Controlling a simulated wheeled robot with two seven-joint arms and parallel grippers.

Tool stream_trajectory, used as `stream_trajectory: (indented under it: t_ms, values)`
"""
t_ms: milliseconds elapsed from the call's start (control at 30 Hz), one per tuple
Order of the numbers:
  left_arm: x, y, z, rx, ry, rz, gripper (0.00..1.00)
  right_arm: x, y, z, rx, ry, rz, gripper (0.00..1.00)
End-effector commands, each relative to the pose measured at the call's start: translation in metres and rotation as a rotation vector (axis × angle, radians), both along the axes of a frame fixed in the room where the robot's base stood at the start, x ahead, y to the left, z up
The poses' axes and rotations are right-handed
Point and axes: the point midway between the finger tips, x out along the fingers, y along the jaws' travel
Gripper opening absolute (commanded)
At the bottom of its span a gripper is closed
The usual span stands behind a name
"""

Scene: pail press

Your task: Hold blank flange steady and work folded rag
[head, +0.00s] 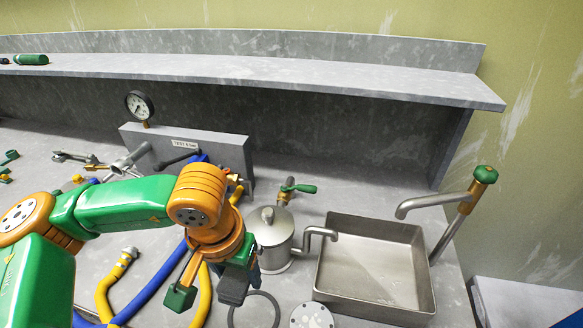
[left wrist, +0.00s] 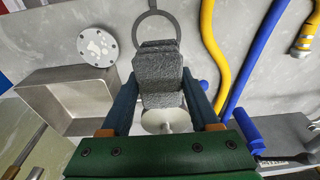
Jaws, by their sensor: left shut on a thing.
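The folded rag is a dark grey, layered, speckled bundle (left wrist: 160,72) seen in the left wrist view between my fingers. In the head view it hangs (head: 234,286) under my left gripper (head: 220,284). My left gripper (left wrist: 160,84) is shut on the rag, with a finger on either side. The blank flange (head: 311,316) is a pale round plate with bolt holes, lying flat on the bench in front of the sink, cut by the lower picture edge. It also shows in the left wrist view (left wrist: 97,47), apart from my gripper. My right gripper is out of view.
A steel lidded pot (head: 271,240) with a spout stands just beyond my gripper. A metal basin (head: 335,262) and a tap (head: 468,205) are to its right. A grey ring (head: 274,303), blue hose (head: 150,286) and yellow hose (head: 105,290) lie nearby.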

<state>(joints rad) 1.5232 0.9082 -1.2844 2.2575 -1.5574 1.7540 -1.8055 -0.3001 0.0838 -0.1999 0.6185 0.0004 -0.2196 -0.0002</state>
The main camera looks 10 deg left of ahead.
Motion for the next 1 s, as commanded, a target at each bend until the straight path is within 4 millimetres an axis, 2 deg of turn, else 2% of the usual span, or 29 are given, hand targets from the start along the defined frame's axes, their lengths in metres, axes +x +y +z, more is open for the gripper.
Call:
stream_trajectory:
  t_ms: [67,167,300,433,533,667,1000]
  values:
    - [0.003,-0.010,-0.001,-0.003,0.002,-0.004,0.17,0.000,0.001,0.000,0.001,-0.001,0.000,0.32]
    - [0.007,-0.040,-0.003,-0.011,0.007,-0.010,0.17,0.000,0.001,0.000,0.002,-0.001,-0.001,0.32]
    - [0.008,-0.091,-0.007,-0.011,0.009,-0.010,0.17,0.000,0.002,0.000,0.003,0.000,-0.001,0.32]
    - [0.004,-0.125,-0.011,-0.001,0.001,-0.004,0.17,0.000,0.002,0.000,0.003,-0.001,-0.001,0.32]
    - [0.002,-0.136,-0.014,0.002,-0.002,0.000,0.17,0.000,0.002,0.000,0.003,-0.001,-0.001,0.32]
    - [-0.001,-0.138,-0.021,0.003,-0.002,0.002,0.17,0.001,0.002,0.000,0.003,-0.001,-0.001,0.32]
    - [-0.018,-0.138,-0.065,0.002,0.000,0.000,0.17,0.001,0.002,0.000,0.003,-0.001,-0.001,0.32]
